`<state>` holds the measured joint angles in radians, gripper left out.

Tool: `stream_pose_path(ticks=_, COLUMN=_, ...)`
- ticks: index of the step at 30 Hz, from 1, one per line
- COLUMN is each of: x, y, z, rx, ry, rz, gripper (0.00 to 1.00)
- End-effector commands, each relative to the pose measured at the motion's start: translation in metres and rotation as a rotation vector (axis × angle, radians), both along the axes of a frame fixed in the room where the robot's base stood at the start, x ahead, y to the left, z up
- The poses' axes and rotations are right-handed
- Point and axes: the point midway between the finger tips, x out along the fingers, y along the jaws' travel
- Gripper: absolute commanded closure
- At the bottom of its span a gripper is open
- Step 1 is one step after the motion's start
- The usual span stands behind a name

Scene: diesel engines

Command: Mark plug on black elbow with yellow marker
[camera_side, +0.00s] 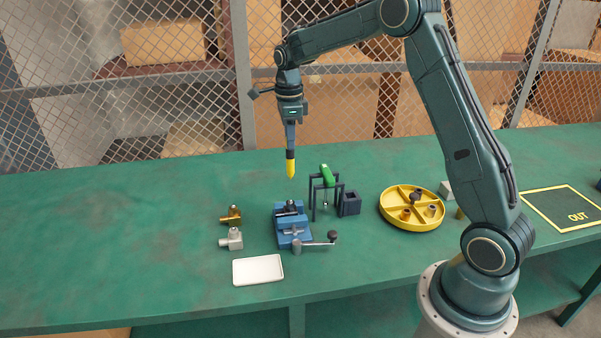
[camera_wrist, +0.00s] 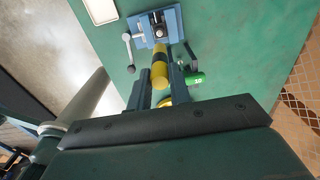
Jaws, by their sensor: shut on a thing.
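My gripper (camera_side: 290,152) points down and is shut on the yellow marker (camera_side: 291,169). The marker hangs upright, tip down, in the air above the blue vise (camera_side: 287,237). The black elbow (camera_side: 291,207) sits in the top of the vise, below the marker and apart from it. In the wrist view, the marker (camera_wrist: 160,68) shows between the fingers, with the vise (camera_wrist: 172,21) and the black elbow (camera_wrist: 158,18) beyond its end. The plug on the elbow is too small to tell clearly.
Right of the vise stand a dark frame holding a green tool (camera_side: 327,175) and a dark open block (camera_side: 350,204). A yellow divided tray (camera_side: 411,222) holds small fittings. Brass (camera_side: 232,215) and silver (camera_side: 232,239) elbows and a white tray (camera_side: 258,270) lie left. The vise handle (camera_side: 318,243) sticks out right.

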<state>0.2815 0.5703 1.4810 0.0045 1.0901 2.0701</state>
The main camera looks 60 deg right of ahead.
Motion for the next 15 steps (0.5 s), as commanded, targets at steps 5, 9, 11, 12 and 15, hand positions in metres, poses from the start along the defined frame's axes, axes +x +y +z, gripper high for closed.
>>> stream_pose_path(ticks=5, x=-0.001, y=0.0, z=-0.01, rx=0.001, ry=0.002, rz=0.0, gripper=1.0)
stream_pose_path(ticks=9, x=-0.001, y=0.0, z=-0.018, rx=0.001, ry=0.002, rz=0.0, gripper=1.0)
stream_pose_path(ticks=11, x=0.0, y=0.0, z=-0.022, rx=0.001, ry=0.002, rz=0.0, gripper=1.0)
stream_pose_path(ticks=12, x=0.0, y=0.0, z=-0.024, rx=0.0, ry=0.001, rz=0.0, gripper=1.0)
stream_pose_path(ticks=15, x=-0.001, y=0.0, z=-0.03, rx=0.001, ry=0.002, rz=0.0, gripper=1.0)
